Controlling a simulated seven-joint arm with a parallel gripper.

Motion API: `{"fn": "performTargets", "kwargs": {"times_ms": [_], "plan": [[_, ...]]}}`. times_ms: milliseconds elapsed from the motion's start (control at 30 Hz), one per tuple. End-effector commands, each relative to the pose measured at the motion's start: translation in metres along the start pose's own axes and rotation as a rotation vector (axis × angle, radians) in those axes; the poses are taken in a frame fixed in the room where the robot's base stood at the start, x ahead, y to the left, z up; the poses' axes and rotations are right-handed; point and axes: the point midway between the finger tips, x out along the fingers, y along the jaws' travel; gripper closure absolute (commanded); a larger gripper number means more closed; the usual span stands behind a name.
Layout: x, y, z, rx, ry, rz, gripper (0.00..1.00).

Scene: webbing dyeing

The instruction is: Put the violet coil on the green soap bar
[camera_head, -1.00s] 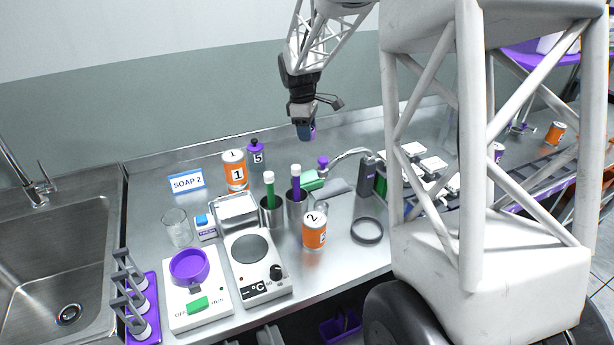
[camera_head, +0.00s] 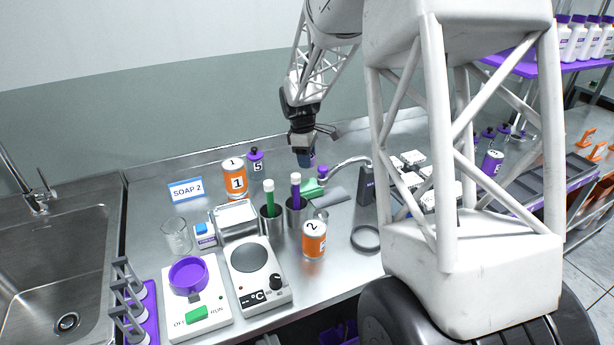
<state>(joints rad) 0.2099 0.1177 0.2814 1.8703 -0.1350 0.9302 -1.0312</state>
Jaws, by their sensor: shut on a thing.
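My gripper (camera_head: 305,160) hangs over the back of the counter, pointing down. It is shut on a small violet thing (camera_head: 313,157), which I take for the violet coil. Only a violet edge shows at the right side of the dark-blue fingers, so its shape is mostly hidden. The green soap bar (camera_head: 312,188) lies on the counter just below the gripper, partly hidden by the tubes and tap parts around it. The gripper's tip appears a little above the bar; I cannot tell the exact gap.
A grey tap (camera_head: 350,162) with a violet knob (camera_head: 323,171) stands close by. Metal cups with a green tube (camera_head: 269,196) and a violet tube (camera_head: 295,188) stand in front. A dark ring (camera_head: 366,238) lies right.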

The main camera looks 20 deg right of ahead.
Motion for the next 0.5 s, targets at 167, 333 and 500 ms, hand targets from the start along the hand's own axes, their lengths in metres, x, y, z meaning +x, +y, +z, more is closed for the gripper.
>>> {"fn": "performTargets", "kwargs": {"times_ms": [167, 333, 500], "plan": [[0.022, 0.000, -0.003, 0.000, 0.000, -0.001, 0.79], [0.028, 0.000, -0.004, 0.000, 0.000, 0.000, 0.79], [0.028, 0.000, -0.004, 0.000, 0.000, 0.000, 0.79]]}}
